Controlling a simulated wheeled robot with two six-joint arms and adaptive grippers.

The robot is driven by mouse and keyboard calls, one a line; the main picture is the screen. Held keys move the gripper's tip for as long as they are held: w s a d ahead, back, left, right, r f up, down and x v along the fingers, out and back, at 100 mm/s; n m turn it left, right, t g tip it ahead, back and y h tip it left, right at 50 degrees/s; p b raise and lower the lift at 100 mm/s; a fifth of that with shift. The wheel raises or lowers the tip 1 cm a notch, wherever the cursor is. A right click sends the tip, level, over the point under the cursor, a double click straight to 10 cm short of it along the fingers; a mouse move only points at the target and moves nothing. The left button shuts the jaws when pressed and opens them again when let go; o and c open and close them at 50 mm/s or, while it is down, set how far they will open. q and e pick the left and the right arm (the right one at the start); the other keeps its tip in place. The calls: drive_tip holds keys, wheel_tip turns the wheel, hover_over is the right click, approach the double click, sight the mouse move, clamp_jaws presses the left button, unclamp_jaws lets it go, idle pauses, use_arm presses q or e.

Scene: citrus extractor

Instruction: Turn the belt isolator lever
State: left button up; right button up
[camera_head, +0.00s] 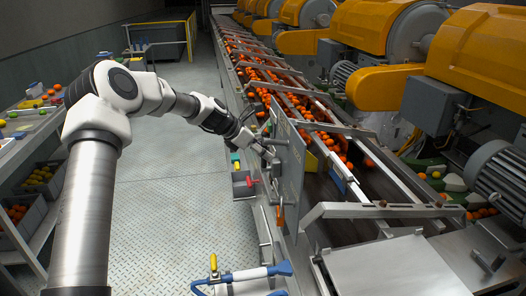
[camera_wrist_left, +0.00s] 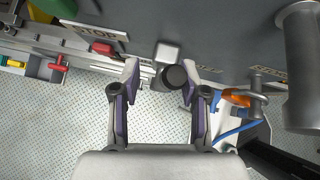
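My left gripper (camera_head: 267,153) is at the grey control panel (camera_head: 291,172) beside the conveyor. In the left wrist view the left gripper (camera_wrist_left: 160,82) is open, its two fingers apart. A dark round knob (camera_wrist_left: 175,77) beside a pale grey block (camera_wrist_left: 167,52) shows between the fingertips, nearer the right finger; I cannot tell whether they touch. An orange handle (camera_wrist_left: 237,98) sits just right of the right finger, and it also shows below the panel in the head view (camera_head: 281,215). I cannot tell which of these is the belt isolator lever. My right gripper is not in view.
A red part (camera_wrist_left: 103,48) sits by a STOP label, left of the fingers. A red T-handle (camera_wrist_left: 58,65) is farther left. A blue-and-white pipe with a yellow handle (camera_head: 213,263) stands low in front. The metal floor (camera_head: 175,185) left of the conveyor is largely clear.

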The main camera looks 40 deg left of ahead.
use_arm(q)
drive_tip(key=shift+s+r, duration=0.2)
drive_tip(key=shift+r, duration=0.3)
drive_tip(key=v, duration=1.1)
drive_tip(key=shift+a+f, duration=0.15)
drive_tip(key=shift+f, duration=0.05)
